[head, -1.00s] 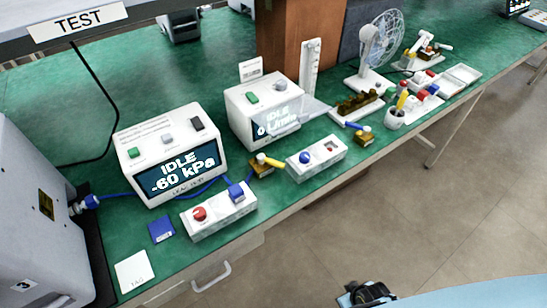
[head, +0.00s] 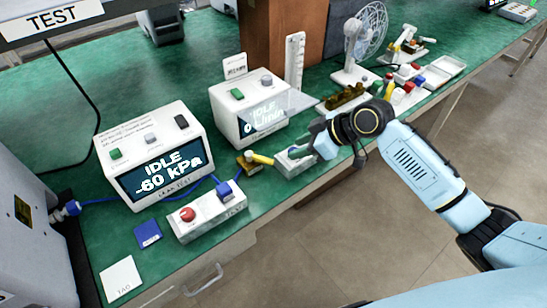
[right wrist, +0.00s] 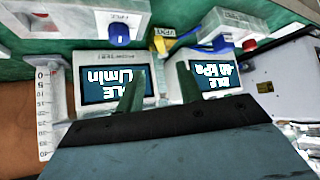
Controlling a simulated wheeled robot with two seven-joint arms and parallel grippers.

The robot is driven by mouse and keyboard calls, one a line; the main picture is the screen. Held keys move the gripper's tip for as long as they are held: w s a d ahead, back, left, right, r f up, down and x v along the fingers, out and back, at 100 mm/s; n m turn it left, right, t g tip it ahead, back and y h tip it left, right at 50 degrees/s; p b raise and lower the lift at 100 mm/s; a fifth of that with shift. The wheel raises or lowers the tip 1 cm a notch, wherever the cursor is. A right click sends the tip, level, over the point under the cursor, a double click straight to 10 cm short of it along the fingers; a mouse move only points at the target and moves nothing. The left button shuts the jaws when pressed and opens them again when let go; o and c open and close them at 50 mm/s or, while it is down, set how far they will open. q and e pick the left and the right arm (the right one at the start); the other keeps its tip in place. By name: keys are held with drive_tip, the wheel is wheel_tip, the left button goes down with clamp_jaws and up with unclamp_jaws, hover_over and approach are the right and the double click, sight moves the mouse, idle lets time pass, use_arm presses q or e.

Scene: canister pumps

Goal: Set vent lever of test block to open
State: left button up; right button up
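A white block (head: 210,218) with a red knob (head: 187,214) and a blue lever-like part (head: 224,189) stands in front of the leak test unit; it also shows at the upper right of the right wrist view, with the red knob (right wrist: 250,45) and blue part (right wrist: 221,42). A second white block (head: 290,170) with a blue knob (right wrist: 118,32) stands further right, partly hidden by my gripper. I cannot tell for sure which part is the vent lever. My right gripper (head: 305,145) is over the second block; its fingers are apart and empty in the right wrist view (right wrist: 158,88).
The leak test unit (head: 155,170) reads IDLE -60 kPa. A flow unit (head: 248,110) stands behind the second block. A yellow-handled brass valve (head: 250,162) sits between the blocks. A blue card (head: 148,234) and white tag (head: 121,278) lie at the front left.

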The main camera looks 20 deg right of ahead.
sight(268, 159)
drive_tip(key=b+x, duration=0.1)
drive_tip(key=x, duration=0.9)
drive_tip(key=shift+w+a+f, duration=0.1)
drive_tip(key=shift+a+f, duration=0.05)
drive_tip(key=shift+f, duration=0.05)
clamp_jaws()
